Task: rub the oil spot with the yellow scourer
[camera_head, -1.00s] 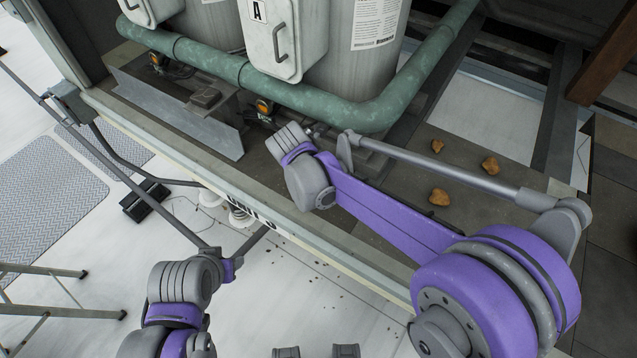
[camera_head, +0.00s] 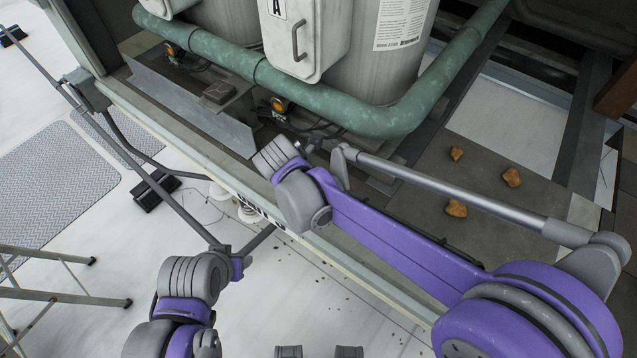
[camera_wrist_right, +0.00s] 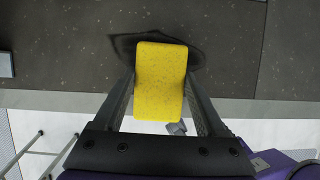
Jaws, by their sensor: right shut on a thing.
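In the right wrist view my right gripper (camera_wrist_right: 160,95) is shut on the yellow scourer (camera_wrist_right: 160,82), a speckled block held flat between the two fingers. The oil spot (camera_wrist_right: 198,55), a dark irregular stain on the grey surface, shows around the scourer's far end. The scourer covers its middle; I cannot tell whether they touch. In the head view my right arm reaches over the platform below the green pipe, and its gripper, the scourer and the spot are hidden. My left arm stands at the lower left; its gripper is out of view.
A green pipe (camera_head: 385,122) runs in front of grey tanks with a white box (camera_head: 305,40). Several brown lumps (camera_head: 511,177) lie on the platform at right. A ladder frame (camera_head: 60,295) stands at lower left.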

